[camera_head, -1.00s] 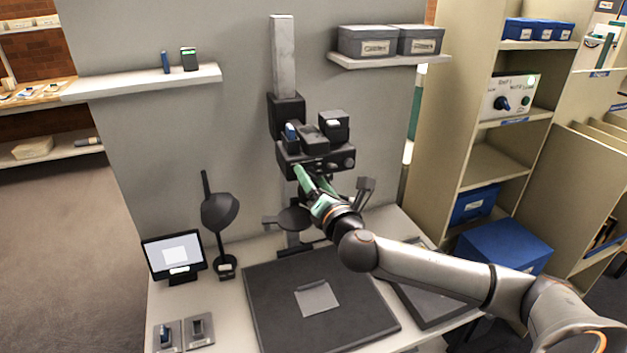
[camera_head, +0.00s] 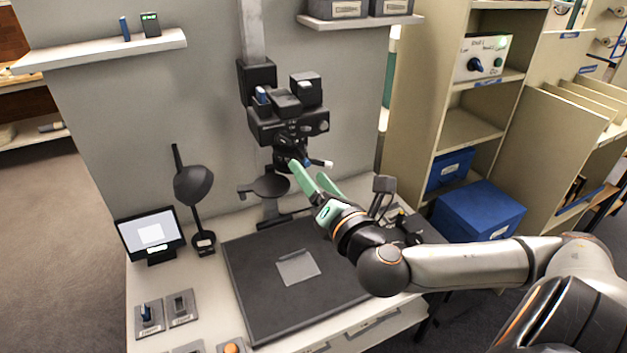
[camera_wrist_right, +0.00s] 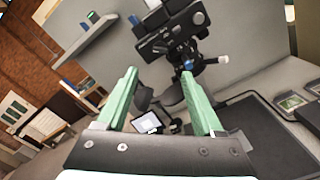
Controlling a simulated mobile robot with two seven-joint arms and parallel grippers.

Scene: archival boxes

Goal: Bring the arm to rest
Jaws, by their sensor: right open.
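My right arm (camera_head: 470,263) reaches in from the right over the desk. Its gripper (camera_head: 308,172) has two green fingers, spread apart with nothing between them. In the head view the fingertips show just below the black camera unit (camera_head: 287,122) on its upright column. In the right wrist view the open fingers (camera_wrist_right: 159,75) point toward the camera unit (camera_wrist_right: 170,38), with a gap between them and it. My left gripper is not in view.
A dark board with a grey sheet (camera_head: 298,267) lies on the desk below the gripper. A lamp (camera_head: 193,186) and a small screen (camera_head: 150,236) stand at left. Shelving (camera_head: 462,132) and a blue box (camera_head: 479,212) are at right.

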